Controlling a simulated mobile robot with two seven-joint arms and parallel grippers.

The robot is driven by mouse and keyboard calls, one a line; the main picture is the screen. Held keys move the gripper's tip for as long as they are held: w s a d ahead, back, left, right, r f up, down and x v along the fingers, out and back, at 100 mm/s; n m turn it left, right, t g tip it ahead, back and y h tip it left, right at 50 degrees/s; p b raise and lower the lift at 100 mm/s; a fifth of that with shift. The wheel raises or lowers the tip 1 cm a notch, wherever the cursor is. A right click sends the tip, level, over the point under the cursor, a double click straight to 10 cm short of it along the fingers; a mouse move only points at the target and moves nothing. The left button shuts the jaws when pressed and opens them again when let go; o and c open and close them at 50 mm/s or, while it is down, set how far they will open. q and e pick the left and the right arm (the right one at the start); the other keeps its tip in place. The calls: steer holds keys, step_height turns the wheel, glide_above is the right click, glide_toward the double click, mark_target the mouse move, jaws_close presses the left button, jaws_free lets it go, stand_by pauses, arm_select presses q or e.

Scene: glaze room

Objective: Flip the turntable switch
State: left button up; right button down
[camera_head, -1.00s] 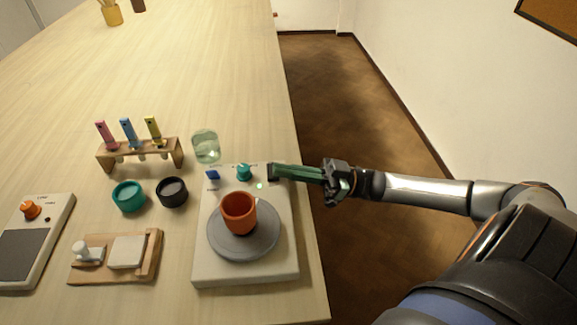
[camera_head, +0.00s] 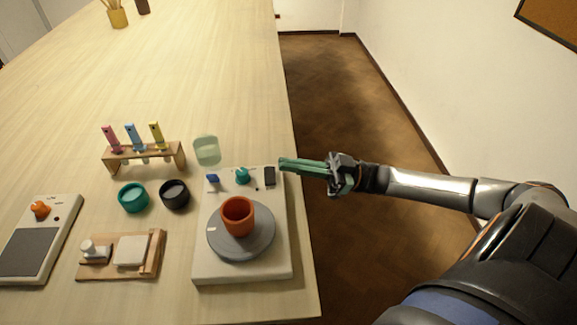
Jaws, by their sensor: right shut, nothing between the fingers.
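The turntable unit (camera_head: 204,264) is a pale box near the table's right edge, with a grey round plate (camera_head: 258,247) bearing an orange cup (camera_head: 238,217). Along its back are a blue lever (camera_head: 212,179), a teal knob (camera_head: 242,176) and a black switch (camera_head: 269,176). A small indicator beside the black switch shows no green glow. My right gripper (camera_head: 283,164) has green fingers, shut and empty. In the picture its tips lie just right of and above the black switch, which is uncovered. My left gripper is out of view.
Left of the unit are a teal jar (camera_head: 132,198), a black jar (camera_head: 174,194), a wooden board (camera_head: 154,257) with white pieces and a box with an orange knob (camera_head: 40,209). The far table is mostly clear.

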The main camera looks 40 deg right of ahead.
arm_select(q)
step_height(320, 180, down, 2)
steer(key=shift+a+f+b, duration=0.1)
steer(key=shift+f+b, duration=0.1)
steer(key=shift+b, duration=0.35)
arm_select(e)
steer(key=v, duration=0.8)
steer(key=shift+d+f, duration=0.2)
steer(key=shift+f, duration=0.05)
